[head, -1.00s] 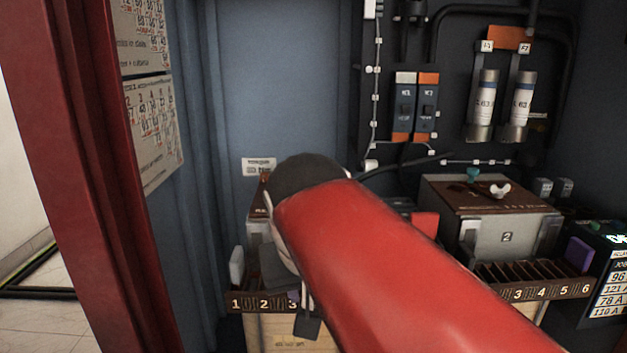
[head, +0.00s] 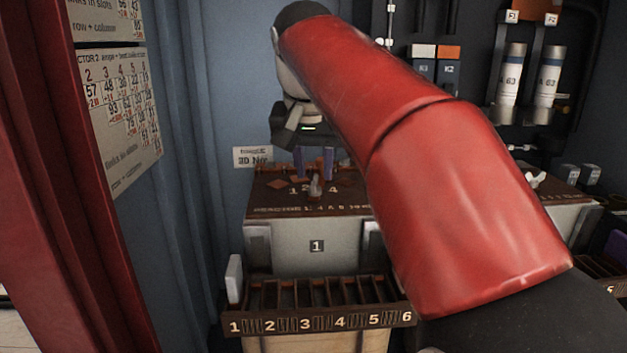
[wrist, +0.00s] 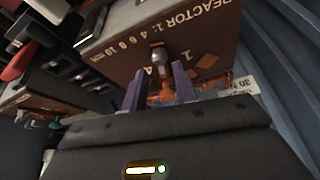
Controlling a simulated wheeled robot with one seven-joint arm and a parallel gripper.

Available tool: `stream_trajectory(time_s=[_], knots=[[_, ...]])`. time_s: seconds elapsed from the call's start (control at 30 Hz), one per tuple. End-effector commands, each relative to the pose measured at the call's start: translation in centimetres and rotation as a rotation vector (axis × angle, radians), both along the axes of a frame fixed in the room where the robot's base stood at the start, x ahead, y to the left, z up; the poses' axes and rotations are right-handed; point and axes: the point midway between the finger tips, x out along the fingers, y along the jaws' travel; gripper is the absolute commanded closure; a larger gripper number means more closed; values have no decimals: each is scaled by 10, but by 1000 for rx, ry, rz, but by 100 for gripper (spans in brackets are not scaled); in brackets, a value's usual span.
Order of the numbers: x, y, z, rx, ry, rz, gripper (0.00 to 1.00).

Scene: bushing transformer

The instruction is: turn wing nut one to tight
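The reactor box marked 1 (head: 300,262) has a brown lid with printed numbers. A small grey metal piece (head: 316,186), probably wing nut one, stands upright on that lid; it also shows in the wrist view (wrist: 160,62). Its wings are not clear. My gripper (head: 314,172) points down at the lid, just behind the piece in the head view. In the wrist view my gripper (wrist: 159,72) has two purple fingers apart, with the metal piece in line with the gap. I cannot tell whether they touch it.
A slotted rack (head: 330,316) numbered 1 to 6 sits in front of box 1. A white wing nut (head: 537,180) is on the neighbouring box at right, partly behind my red arm. A chart (head: 118,110) hangs at left. A blue wall (head: 225,90) stands close behind.

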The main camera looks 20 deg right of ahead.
Motion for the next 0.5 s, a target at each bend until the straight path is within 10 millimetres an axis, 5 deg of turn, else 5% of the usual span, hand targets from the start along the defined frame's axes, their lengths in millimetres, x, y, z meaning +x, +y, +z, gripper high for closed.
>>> stream_trajectory(time_s=[0.2, 0.5], knots=[[8, -3, -22, 0, 0, 1, 71], [9, -4, -23, 0, -1, 1, 71]])
